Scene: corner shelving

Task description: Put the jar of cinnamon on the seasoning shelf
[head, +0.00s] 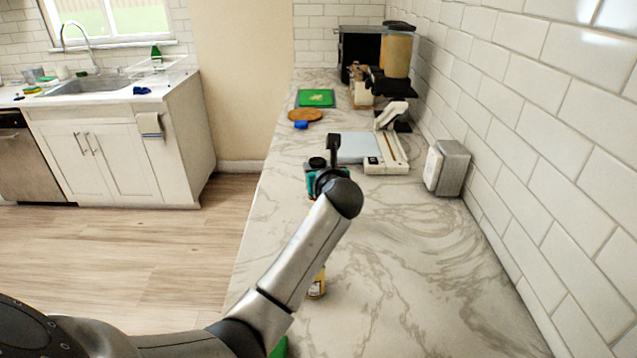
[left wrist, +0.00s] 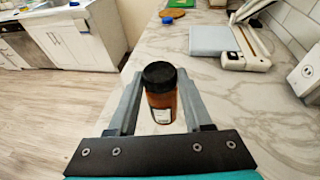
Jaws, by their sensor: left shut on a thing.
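The jar (left wrist: 161,105) has a black lid, an amber-brown body and a pale label. In the left wrist view it stands upright between the two fingers of my left gripper (left wrist: 160,98), which is shut on it. I cannot read the label. In the head view my left gripper (head: 322,178) is above the marble counter, with the jar's dark lid (head: 316,162) showing beside it; most of the jar is hidden. I cannot make out a seasoning shelf for certain in either view. My right gripper is not in view.
The marble counter (head: 420,270) is mostly clear at front right. A paper trimmer (head: 385,155) and grey-white box (head: 446,168) lie farther along, near the tiled wall. A small jar (head: 317,287) stands partly behind my arm. A green board (head: 316,98) and dispenser (head: 397,52) are farther back.

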